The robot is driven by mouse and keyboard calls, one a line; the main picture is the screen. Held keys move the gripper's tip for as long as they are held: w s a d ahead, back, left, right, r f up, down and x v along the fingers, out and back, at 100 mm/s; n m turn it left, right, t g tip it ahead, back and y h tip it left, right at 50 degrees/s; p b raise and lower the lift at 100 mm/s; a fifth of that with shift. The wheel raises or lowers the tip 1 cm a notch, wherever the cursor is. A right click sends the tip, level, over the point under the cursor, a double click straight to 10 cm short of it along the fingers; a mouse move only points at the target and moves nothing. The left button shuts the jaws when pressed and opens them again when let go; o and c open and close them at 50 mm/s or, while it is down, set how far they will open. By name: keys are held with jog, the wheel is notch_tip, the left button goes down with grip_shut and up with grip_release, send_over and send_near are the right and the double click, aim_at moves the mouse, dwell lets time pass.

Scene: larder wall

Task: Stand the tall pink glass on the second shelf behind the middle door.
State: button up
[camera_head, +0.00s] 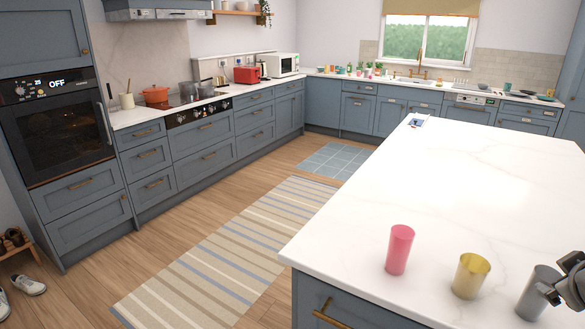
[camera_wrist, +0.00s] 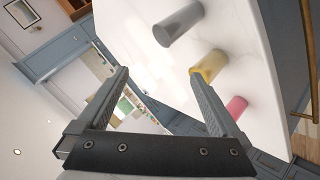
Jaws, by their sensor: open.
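The tall pink glass (camera_head: 399,250) stands upright on the white island top, near its front left corner. It also shows in the wrist view (camera_wrist: 237,105), behind the right finger. My gripper (camera_head: 556,290) is at the right edge of the head view, partly cut off, close to the grey glass and well right of the pink one. In the wrist view my gripper (camera_wrist: 158,74) has its fingers wide apart with nothing held between them. No open door and no second shelf shows; I cannot tell which door is the middle one.
A yellow glass (camera_head: 470,276) and a grey glass (camera_head: 538,292) stand on the island (camera_head: 470,190) right of the pink one. The rest of the island top is mostly clear. A striped rug (camera_head: 235,250) lies on the floor between the island and the blue cabinets (camera_head: 205,135).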

jog(key=w+f+t+y, duration=0.1)
jog(key=w+f, duration=0.2)
jog(key=t+y+b, duration=0.3)
jog(key=t+y, duration=0.2)
jog(key=y, duration=0.4)
send_near(410, 245)
jog(key=shift+m, duration=0.3)
jog(key=b+x, duration=0.2)
jog(key=x, duration=0.5)
jog(key=shift+w+a+f, duration=0.1)
jog(key=shift+w+a, duration=0.05)
jog(key=shift+w, duration=0.2)
jog(key=shift+a+b+x, duration=0.1)
jog(key=shift+b+x, duration=0.35)
jog(key=shift+x, duration=0.95)
jog(key=shift+a+b+x, duration=0.15)
jog(key=shift+b+x, duration=0.25)
jog(key=shift+x, duration=0.95)
jog(key=shift+s, duration=0.15)
grip_shut()
